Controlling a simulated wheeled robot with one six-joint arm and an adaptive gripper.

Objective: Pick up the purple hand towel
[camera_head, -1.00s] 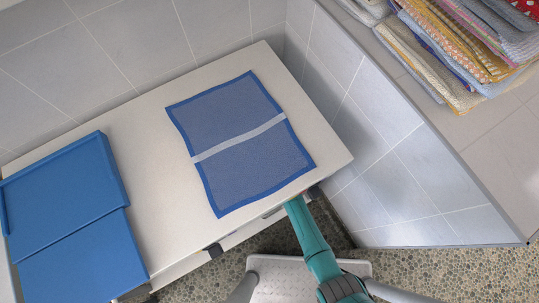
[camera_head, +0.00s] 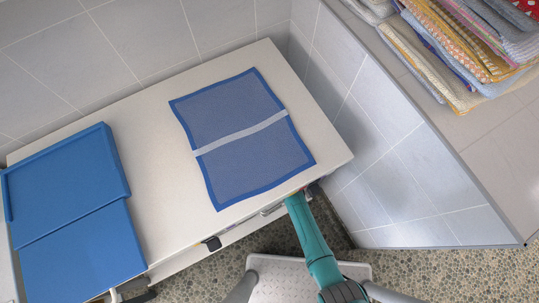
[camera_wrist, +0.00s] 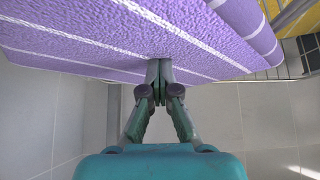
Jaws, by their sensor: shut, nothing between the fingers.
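The purple hand towel (camera_wrist: 150,30) has white stripes and fills the upper part of the wrist view. It looks like hanging cloth, with a rolled or folded edge at the upper right. My gripper (camera_wrist: 160,75) is shut with nothing between its fingers. Its tips overlap the towel's lower edge in the picture; I cannot tell whether they touch it. In the head view I cannot make out the purple towel, and the end of my arm goes out of sight under the table's front edge.
A white table (camera_head: 150,130) bears a blue cloth with a pale stripe (camera_head: 245,165) and a blue tray-like object (camera_head: 70,190). Several folded towels (camera_head: 470,45) are stacked on a ledge at the upper right. A tiled wall (camera_head: 390,160) stands right of the table. A metal rack (camera_wrist: 290,15) shows beside the purple towel.

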